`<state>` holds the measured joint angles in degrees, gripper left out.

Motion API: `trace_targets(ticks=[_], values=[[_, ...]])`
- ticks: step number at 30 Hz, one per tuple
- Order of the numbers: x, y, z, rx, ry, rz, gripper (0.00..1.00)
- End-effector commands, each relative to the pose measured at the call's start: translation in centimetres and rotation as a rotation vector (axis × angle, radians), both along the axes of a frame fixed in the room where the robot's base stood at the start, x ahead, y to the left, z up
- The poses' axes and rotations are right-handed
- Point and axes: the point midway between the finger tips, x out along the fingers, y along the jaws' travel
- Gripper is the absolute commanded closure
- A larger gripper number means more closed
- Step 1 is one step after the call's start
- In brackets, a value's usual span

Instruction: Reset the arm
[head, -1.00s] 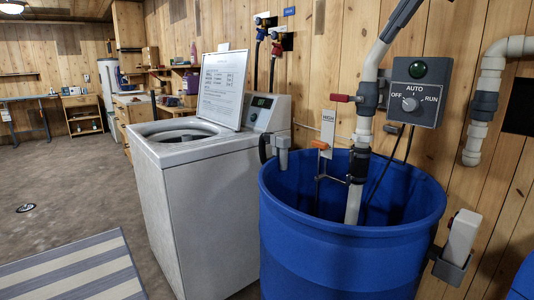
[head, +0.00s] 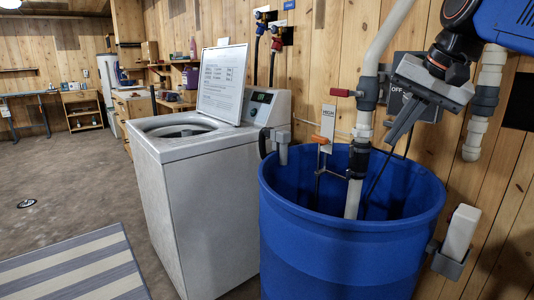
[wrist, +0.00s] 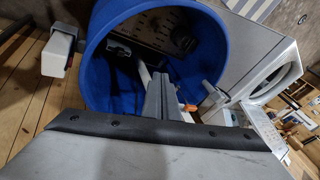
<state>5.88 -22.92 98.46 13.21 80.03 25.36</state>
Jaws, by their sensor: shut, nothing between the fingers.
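My gripper (head: 398,136) hangs at the upper right of the head view, above the right side of the open blue barrel (head: 335,250) and in front of the grey control box. Its fingers are together and empty, pointing down and to the left. My arm comes in from the top right corner. In the wrist view my gripper (wrist: 160,88) shows shut in the middle, with the blue barrel (wrist: 96,75) beyond it. The control box (head: 398,100) is mostly hidden behind the gripper; only "OFF" and part of its face show.
A white washing machine (head: 205,190) with its lid up stands left of the barrel. A white pipe (head: 384,50) with a red-handled valve (head: 343,92) runs down into the barrel. A white bottle (head: 461,230) sits in a holder on the barrel's right. The floor at left is open, with a striped rug (head: 75,272).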

Motion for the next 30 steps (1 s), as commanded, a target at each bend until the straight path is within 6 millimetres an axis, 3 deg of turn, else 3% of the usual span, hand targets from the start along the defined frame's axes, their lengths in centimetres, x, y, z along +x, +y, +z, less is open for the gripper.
trace_targets(ticks=[1,9,18,21,24,30], values=[[-1.3,0.0,-2.3,-0.027,0.0,0.025,1.0],[-7.6,-0.5,-15.0,-0.192,-0.01,0.191,1.0],[-14.3,-1.3,-28.1,-0.351,-0.016,0.379,1.0],[-15.6,-1.5,-30.8,-0.382,-0.018,0.422,1.0],[-16.4,-1.7,-32.2,-0.401,-0.019,0.445,1.0],[-16.6,-1.7,-32.6,-0.406,-0.019,0.454,1.0]])
